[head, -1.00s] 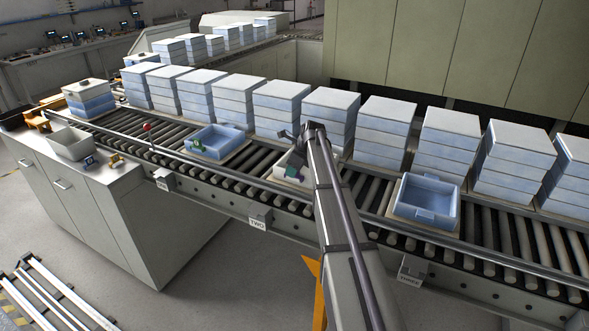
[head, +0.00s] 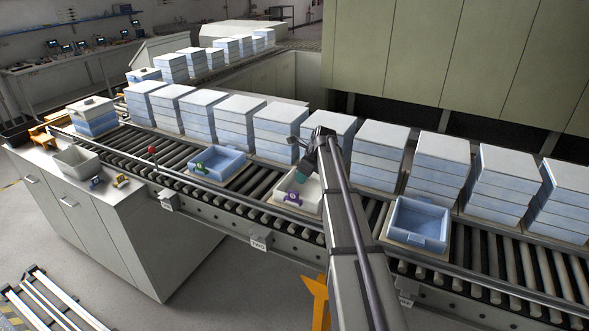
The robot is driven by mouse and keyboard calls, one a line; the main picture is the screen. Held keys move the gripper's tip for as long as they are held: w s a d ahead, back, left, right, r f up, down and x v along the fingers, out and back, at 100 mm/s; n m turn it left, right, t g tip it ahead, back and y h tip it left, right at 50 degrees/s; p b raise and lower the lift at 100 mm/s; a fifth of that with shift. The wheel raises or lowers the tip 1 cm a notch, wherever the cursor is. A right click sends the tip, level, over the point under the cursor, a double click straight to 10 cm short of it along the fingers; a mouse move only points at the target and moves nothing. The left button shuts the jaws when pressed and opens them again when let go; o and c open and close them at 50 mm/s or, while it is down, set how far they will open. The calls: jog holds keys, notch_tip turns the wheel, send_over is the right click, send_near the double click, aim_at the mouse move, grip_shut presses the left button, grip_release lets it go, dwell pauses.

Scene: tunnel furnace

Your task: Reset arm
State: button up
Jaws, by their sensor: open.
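The gripper is small and partly hidden behind the arm. It is open, and I see nothing held in it. A purple part (head: 292,197) sits at the left front of the white tray. The arm hides the tray's right side.
A blue tray (head: 226,170) with a green part (head: 199,168) stands left on the conveyor. Another blue tray (head: 418,224) stands right of my arm. Lidded box stacks (head: 238,120) line the far side. A cabinet (head: 95,215) with a grey bin (head: 78,162) is at the left.

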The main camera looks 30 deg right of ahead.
jog(key=s+a+f+n+g+h+b, duration=0.1)
jog(key=s+a+f+n+b, duration=0.3)
jog(key=s+a+n, duration=0.9)
jog(key=s+a+f+n+g+h+b, duration=0.1)
jog(key=s+a+f+n+b, duration=0.3)
jog(key=s+a+n, duration=0.9)
jog(key=s+f+n+g, duration=0.1)
jog(key=s+n, duration=0.1)
jog(key=s, duration=0.3)
jog(key=shift+s+g+h, duration=0.25)
jog(key=shift+g+h, duration=0.05)
jog(key=shift+h, duration=0.1)
